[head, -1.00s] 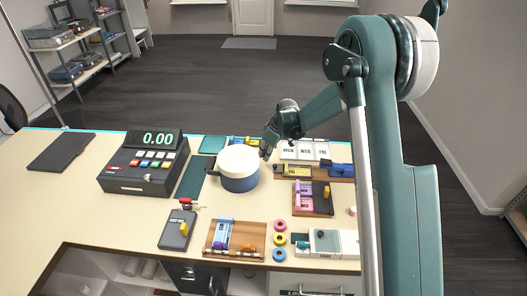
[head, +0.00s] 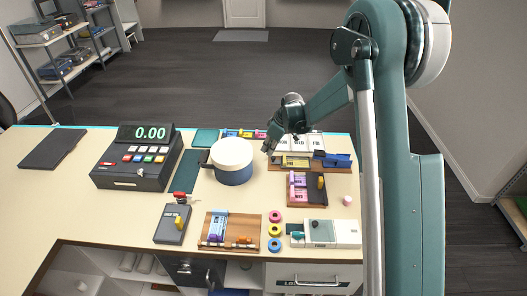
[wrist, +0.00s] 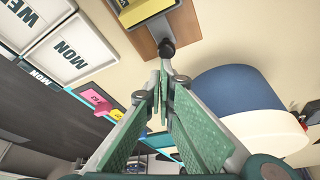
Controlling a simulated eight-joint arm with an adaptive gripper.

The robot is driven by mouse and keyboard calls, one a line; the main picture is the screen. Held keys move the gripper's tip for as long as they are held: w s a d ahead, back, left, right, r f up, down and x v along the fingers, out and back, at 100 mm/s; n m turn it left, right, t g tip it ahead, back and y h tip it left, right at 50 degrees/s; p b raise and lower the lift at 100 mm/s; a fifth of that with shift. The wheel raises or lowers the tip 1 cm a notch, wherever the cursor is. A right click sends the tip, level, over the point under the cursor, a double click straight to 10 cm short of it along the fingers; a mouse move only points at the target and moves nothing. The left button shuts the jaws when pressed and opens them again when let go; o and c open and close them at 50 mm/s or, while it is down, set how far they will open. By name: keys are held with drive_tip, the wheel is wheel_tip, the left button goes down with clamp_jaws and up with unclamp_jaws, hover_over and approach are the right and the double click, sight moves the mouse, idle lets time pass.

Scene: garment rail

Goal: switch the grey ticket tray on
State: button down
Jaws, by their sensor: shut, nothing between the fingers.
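A low grey tray with a yellow ticket (head: 295,162) sits on a wooden board behind the middle of the counter. In the wrist view its grey edge (wrist: 141,14) shows at the top, with a black knob (wrist: 167,48) on the board's near end. A dark grey box (head: 171,227) with a yellow lever and a red part stands at the front left; I cannot tell which of the two is the ticket tray. My gripper (head: 268,149) is shut and empty, above the counter between the pot and the board. Its fingertips (wrist: 163,78) point toward the knob in the wrist view.
A blue and white pot (head: 233,172) stands just left of my gripper. White day cards (head: 317,141) lie behind the board. A brown tray with pink tickets (head: 306,202) is in front of it. A cash register (head: 137,165) is at left.

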sight(279, 160)
drive_tip(key=d+b, duration=0.1)
drive_tip(key=d, duration=0.4)
drive_tip(key=shift+d, duration=0.15)
drive_tip(key=a, duration=0.1)
drive_tip(key=w+a, duration=0.1)
drive_tip(key=a+b, duration=0.1)
drive_tip(key=shift+w+a+r, duration=0.2)
drive_tip(key=shift+w+r, duration=0.05)
drive_tip(key=shift+w, duration=0.05)
drive_tip(key=shift+w+r, duration=0.1)
drive_tip(key=shift+r, duration=0.25)
drive_tip(key=v, duration=0.9)
drive_tip(key=shift+r, duration=0.2)
drive_tip(key=shift+a, duration=0.1)
